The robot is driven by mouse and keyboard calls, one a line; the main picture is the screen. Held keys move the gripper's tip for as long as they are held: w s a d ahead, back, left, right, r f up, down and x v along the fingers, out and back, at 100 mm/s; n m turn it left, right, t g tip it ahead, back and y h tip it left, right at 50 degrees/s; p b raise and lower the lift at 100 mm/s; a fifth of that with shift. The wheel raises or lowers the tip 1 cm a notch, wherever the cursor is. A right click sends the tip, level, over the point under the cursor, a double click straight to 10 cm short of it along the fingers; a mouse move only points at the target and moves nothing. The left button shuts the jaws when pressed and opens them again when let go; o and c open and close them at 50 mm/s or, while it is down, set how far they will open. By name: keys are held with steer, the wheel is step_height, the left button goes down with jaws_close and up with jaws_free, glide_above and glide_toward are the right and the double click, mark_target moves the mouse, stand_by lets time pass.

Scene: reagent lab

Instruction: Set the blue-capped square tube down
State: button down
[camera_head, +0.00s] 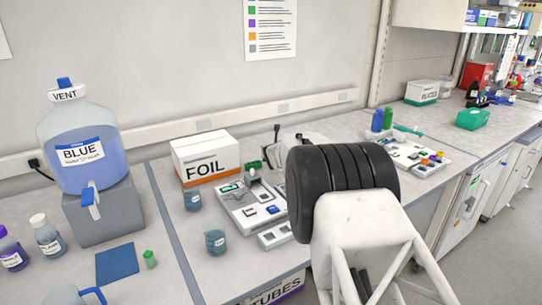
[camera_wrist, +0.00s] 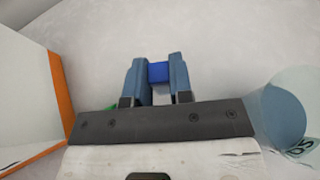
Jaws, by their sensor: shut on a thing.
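My gripper (camera_wrist: 158,74) is shut on the blue-capped square tube in the wrist view. The tube's blue cap (camera_wrist: 158,72) shows between the two blue-grey fingers, with a pale part of its body (camera_wrist: 160,94) below. The tube's lower end is hidden behind the dark gripper bar. A pale, plain surface lies behind it; I cannot tell the gap to that surface. I cannot make out the held tube in the head view, where my arm covers part of the bench.
The FOIL box (camera_head: 205,160) stands by the wall; a box with an orange edge (camera_wrist: 62,90) is at the wrist view's left. A blue beaker (camera_wrist: 283,115) is at its right.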

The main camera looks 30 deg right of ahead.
steer(key=shift+f, duration=0.95)
steer(key=shift+f, duration=0.15)
steer(key=c, duration=1)
jaws_free()
steer(key=shift+s+r, duration=0.15)
steer(key=shift+r, duration=0.05)
steer(key=shift+v, duration=5.8)
steer(key=shift+r, duration=0.15)
